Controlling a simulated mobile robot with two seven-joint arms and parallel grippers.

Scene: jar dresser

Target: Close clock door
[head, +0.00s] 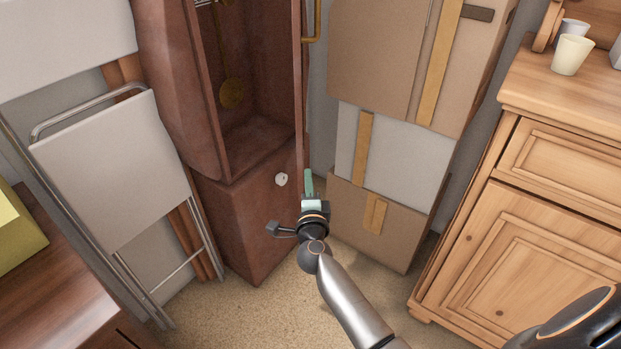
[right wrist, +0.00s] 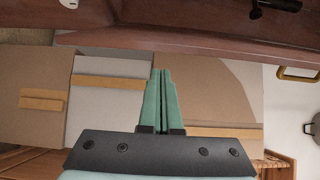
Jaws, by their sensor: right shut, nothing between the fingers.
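The tall reddish-brown clock (head: 245,205) stands at the centre of the head view, its case open with a brass pendulum (head: 232,94) inside. Its door (head: 299,90) is swung open and seen nearly edge-on, with a brass handle (head: 314,22) on its right side. My right gripper (head: 309,175) is shut and empty, just right of the door's lower end. In the right wrist view its green fingers (right wrist: 161,75) point at a brown wooden band across the top; I cannot tell whether they touch it. My left gripper is out of view.
Cardboard boxes (head: 385,50) lean against the wall right of the clock. A light wooden dresser (head: 540,210) with cups (head: 571,55) stands at right. Folding chairs (head: 110,165) and a dark wooden top (head: 50,290) are at left. Bare carpet (head: 240,310) lies in front.

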